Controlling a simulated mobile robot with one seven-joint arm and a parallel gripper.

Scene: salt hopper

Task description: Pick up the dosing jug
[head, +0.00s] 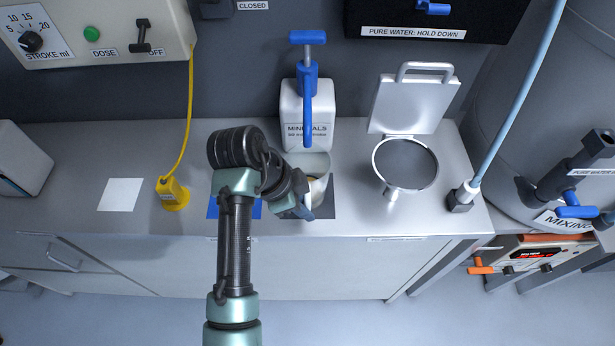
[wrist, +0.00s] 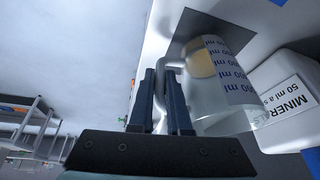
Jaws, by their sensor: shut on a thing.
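The dosing jug (wrist: 228,75) is clear, with blue ml marks and a pale yellow content near its base in the wrist view. In the head view its upper part (head: 318,166) shows just right of my wrist, in front of the minerals bottle. My gripper (wrist: 162,85) is shut on the jug's handle, which runs between the two fingers. In the head view my gripper (head: 302,207) is at the jug's left side, partly hiding it. The jug is over the dark grey mat (head: 325,205); I cannot tell whether its base touches it.
The white minerals bottle (head: 296,108) with a blue pump stands close behind the jug. An open-lidded round hopper (head: 407,165) is to the right, beside a pale blue hose (head: 518,95). A yellow plug and cable (head: 174,190) are to the left. A large mixing tank (head: 560,110) stands far right.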

